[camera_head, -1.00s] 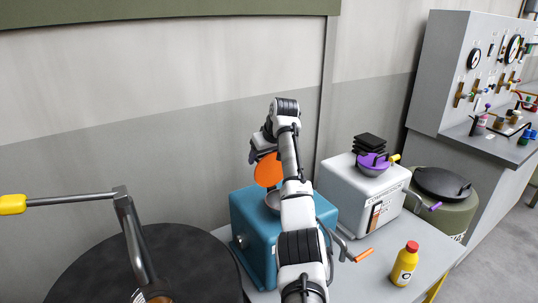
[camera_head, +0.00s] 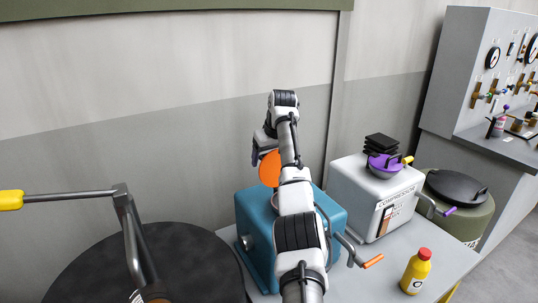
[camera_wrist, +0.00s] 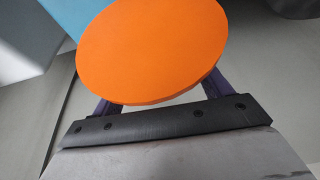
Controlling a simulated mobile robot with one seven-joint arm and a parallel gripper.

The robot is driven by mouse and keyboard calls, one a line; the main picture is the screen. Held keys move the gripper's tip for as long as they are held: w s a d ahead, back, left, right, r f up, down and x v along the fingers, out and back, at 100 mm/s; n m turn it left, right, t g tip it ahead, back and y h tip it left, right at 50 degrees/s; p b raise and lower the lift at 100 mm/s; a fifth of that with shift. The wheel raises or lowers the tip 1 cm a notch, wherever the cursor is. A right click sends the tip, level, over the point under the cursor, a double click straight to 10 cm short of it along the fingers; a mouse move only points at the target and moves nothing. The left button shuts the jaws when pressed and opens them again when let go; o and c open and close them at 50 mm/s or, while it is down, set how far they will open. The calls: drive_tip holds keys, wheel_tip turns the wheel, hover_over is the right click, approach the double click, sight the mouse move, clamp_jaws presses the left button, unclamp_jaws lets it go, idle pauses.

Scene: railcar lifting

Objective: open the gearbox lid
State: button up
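The gearbox looks to be the blue box (camera_head: 258,236) on the grey table. Its round orange lid (camera_head: 269,168) stands raised, nearly upright, above the metal-rimmed opening (camera_head: 276,203), partly hidden by my arm. In the wrist view the orange disc (camera_wrist: 150,50) fills the upper middle, right in front of my gripper (camera_wrist: 155,97). The two dark purple fingers show apart at either side of the disc's lower edge; their tips are hidden behind it. In the head view my gripper (camera_head: 258,152) is beside the lid's upper left. Contact cannot be made out.
A white compressor box (camera_head: 362,192) with a purple bowl-like lid (camera_head: 384,166) stands to the right. A yellow bottle (camera_head: 416,272) is at the table's front right. A dark round drum top (camera_head: 165,265) with a yellow-handled lever (camera_head: 70,197) is at left. A crank with orange handle (camera_head: 372,261) sticks out in front.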

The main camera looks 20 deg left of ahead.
drive_tip(key=shift+o, duration=1)
drive_tip(key=shift+r, duration=0.15)
drive_tip(key=shift+r, duration=0.15)
drive_tip(key=b+v, duration=0.2)
drive_tip(key=v, duration=1.1)
drive_tip(key=shift+s+r+b, duration=0.15)
drive_tip(key=shift+r+b, duration=0.05)
drive_tip(key=shift+b, duration=0.15)
